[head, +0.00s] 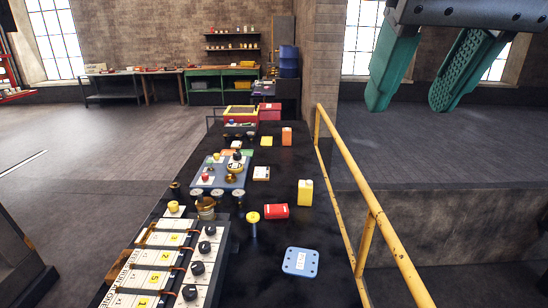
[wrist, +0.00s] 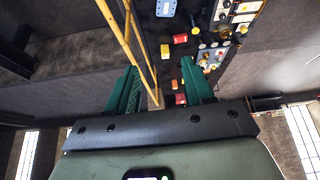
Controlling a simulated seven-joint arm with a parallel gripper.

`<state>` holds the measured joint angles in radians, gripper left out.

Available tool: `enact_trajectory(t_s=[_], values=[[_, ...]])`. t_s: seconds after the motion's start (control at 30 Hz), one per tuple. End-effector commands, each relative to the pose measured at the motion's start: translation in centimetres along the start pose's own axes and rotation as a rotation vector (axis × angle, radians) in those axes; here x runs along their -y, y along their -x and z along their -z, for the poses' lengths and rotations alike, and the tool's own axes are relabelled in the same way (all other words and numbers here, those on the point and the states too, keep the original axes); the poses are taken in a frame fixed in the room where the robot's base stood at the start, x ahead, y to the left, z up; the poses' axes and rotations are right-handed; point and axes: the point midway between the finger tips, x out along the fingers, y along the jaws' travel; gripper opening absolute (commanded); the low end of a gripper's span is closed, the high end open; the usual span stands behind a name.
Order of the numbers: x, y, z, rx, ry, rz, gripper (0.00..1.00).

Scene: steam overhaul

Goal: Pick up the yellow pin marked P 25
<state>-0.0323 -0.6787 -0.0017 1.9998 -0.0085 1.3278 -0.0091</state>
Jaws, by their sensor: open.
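Another yellow knob (head: 173,207) sits at the left by the switch panel. My gripper (head: 408,104) has green fingers, spread apart with nothing between them. It is high at the upper right of the head view, away from the pin. The wrist view shows the open fingers (wrist: 160,66) too.
A yellow block (head: 305,193), a blue plate with holes (head: 300,262) and an orange block (head: 286,136) are on the bench. A brass-fitted blue unit (head: 220,174) and a switch panel (head: 165,265) line its left side. A yellow railing (head: 372,205) runs along the right edge.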

Motion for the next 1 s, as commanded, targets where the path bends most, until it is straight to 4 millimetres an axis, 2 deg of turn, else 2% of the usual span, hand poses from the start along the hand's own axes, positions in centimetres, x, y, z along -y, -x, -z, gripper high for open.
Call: enact_trajectory(t_s=[0.03,0.1,0.4,0.57,0.77,0.9,1.0], values=[[0.0,1.6,1.1,-0.004,0.000,0.000,0.52],[0.0,3.5,2.1,-0.002,0.000,0.000,0.52],[-0.1,9.8,5.4,-0.001,0.000,0.000,0.52],[6.1,6.1,11.3,-0.044,-0.161,0.183,0.52],[13.7,1.8,19.1,-0.035,-0.492,0.492,0.52],[18.2,-1.4,25.9,0.061,-0.890,0.783,0.52],[19.4,-3.1,30.4,0.170,-1.206,0.972,0.52]])
